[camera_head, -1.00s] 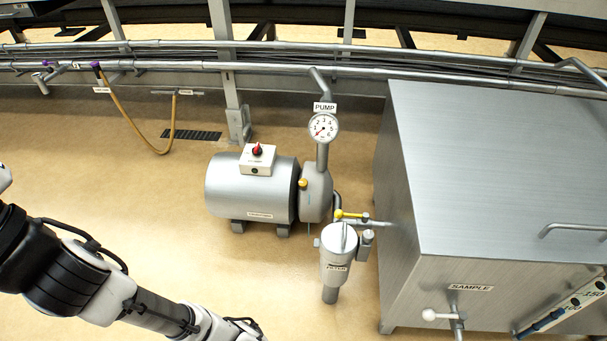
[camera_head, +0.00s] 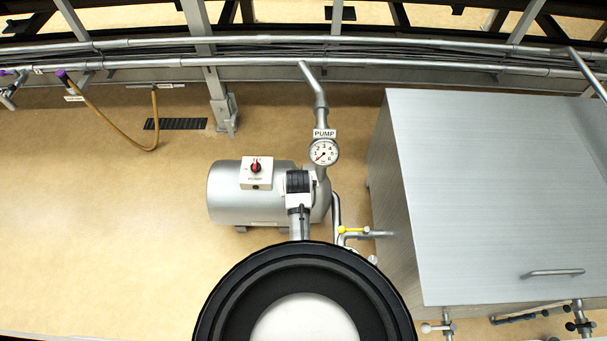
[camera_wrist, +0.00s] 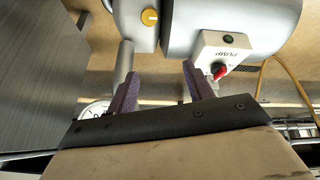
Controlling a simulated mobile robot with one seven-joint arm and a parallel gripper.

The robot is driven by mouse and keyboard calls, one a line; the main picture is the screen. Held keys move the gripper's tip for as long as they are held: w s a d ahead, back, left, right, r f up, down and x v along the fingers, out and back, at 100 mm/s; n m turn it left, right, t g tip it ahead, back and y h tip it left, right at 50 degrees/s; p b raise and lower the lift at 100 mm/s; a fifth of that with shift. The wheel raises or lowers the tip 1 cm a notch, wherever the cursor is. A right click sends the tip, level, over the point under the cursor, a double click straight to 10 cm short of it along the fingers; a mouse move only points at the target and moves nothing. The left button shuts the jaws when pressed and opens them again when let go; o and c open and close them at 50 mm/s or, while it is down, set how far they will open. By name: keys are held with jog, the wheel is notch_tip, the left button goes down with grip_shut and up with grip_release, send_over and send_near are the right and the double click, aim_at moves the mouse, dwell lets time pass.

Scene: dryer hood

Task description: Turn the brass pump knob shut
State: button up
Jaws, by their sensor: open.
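The brass pump knob (camera_wrist: 150,16) is a round orange-yellow disc with a pale bar mark across it. It sits on the grey pump body at the top of the wrist view. My gripper (camera_wrist: 160,70) is open, with two purple-grey fingers apart and nothing between them. The fingertips lie below the knob in that picture and do not touch it. The grey pump (camera_head: 232,205) shows in the head view, but my arm covers the knob there.
A white switch box with a red knob (camera_head: 255,167) sits on the pump, near the right finger in the wrist view. A pressure gauge (camera_head: 324,151) stands behind the pump. A yellow-handled valve (camera_head: 352,230) and a large steel tank (camera_head: 490,190) are to its right.

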jog(key=shift+g, duration=0.6)
jog(key=x, duration=0.5)
jog(key=s+d+b+x, duration=0.1)
jog(key=x, duration=0.4)
jog(key=s+d+f+x, duration=0.1)
jog(key=x, duration=0.4)
jog(key=shift+s+d, duration=0.25)
jog(key=c, duration=1)
